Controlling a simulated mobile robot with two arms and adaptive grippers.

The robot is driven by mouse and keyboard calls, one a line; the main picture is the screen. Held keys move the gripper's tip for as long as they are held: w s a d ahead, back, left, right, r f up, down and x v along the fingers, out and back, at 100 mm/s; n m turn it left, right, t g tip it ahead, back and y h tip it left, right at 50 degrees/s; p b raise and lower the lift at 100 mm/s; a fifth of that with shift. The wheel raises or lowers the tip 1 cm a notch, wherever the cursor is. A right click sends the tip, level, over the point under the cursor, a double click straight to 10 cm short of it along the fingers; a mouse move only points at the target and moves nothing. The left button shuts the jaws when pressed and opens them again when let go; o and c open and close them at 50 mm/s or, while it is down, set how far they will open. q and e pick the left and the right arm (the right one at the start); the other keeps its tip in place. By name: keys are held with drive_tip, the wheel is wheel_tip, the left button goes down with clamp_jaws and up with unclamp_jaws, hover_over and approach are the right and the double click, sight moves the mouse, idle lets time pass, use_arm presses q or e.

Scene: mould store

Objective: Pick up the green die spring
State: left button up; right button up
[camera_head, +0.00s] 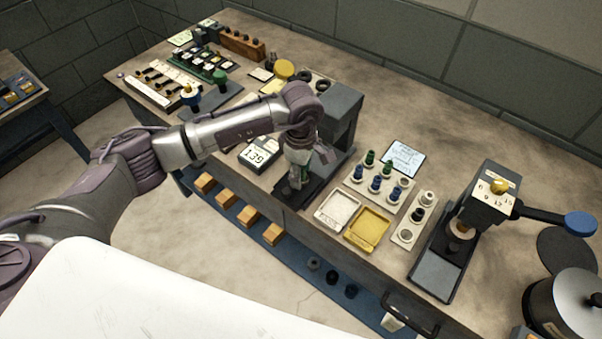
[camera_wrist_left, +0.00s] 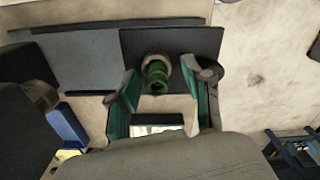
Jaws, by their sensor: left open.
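A green die spring (camera_wrist_left: 156,76) stands in the left wrist view on a dark plate, with a pale ring around its far side. My left gripper (camera_wrist_left: 164,98) is open, with one finger on each side of the spring in that view. I see no clear contact between fingers and spring. In the head view my left gripper (camera_head: 304,180) points down over the dark base of a press-like device (camera_head: 340,112). It hides most of the spring there. Other green springs (camera_head: 370,157) stand in a white rack with blue ones. My right gripper is not in view.
To the right are a white tray (camera_head: 338,211), a yellow tray (camera_head: 367,229) and a hand press with a blue-knobbed lever (camera_head: 581,223). A display box reading 139 (camera_head: 259,153) stands left of the gripper. Bare bench (camera_head: 440,135) lies behind the rack.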

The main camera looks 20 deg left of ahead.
use_arm(q)
clamp_jaws()
drive_tip(key=shift+r, duration=0.1)
drive_tip(key=shift+r+b, duration=0.35)
drive_tip(key=shift+r, duration=0.1)
wheel_tip(320, 180, up, 3)
drive_tip(key=shift+f+b, duration=0.15)
drive_tip(key=shift+b, duration=0.65)
drive_tip(key=s+d+r+b, duration=0.3)
drive_tip(key=s+d+r, duration=0.3)
drive_tip(key=d+r, duration=0.4)
drive_tip(key=shift+r, duration=0.15)
